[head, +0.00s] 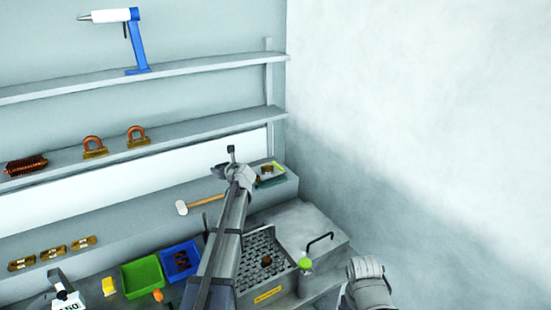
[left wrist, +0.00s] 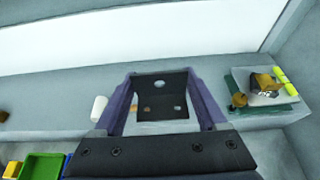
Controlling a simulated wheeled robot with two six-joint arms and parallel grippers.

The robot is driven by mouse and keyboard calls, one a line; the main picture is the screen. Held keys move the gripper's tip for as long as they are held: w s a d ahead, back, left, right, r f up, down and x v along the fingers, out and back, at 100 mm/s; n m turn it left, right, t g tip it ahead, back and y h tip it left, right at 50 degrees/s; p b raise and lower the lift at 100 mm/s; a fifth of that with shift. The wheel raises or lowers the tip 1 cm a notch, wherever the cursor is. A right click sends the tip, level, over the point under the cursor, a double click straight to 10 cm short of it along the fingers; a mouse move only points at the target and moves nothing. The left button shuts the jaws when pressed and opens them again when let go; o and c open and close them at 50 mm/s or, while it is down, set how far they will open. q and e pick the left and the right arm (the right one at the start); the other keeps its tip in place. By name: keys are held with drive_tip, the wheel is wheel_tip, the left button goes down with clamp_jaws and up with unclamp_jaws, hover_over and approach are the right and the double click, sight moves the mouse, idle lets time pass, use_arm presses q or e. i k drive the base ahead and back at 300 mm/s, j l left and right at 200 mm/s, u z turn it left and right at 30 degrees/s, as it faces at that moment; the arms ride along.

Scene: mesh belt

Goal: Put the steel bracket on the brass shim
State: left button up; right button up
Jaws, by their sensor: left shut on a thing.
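My left gripper (head: 232,164) is raised in front of the wall, above the back ledge. It is shut on a dark steel bracket (left wrist: 162,98), a plate with several holes that sits between the two fingers in the left wrist view. In the head view the bracket (head: 231,150) is a small dark piece at the gripper's tip. Three flat brass pieces with dark holes, which look like shims (head: 53,253), lie in a row on the ledge at the far left. My right arm shows at the bottom right; its fingers are out of sight.
A mallet (head: 183,208) lies on the ledge. Brass pieces and a yellow-green item (left wrist: 284,76) are at its right end. Below are a green bin (head: 142,278), a blue bin (head: 181,260) and a mesh belt (head: 262,250). Shelves (head: 130,157) with copper parts stand behind.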

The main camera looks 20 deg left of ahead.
sight(267, 168)
drive_tip(key=i+l, duration=0.2)
drive_tip(key=i, duration=0.2)
drive_tip(key=i+l, duration=0.2)
drive_tip(key=i, duration=0.25)
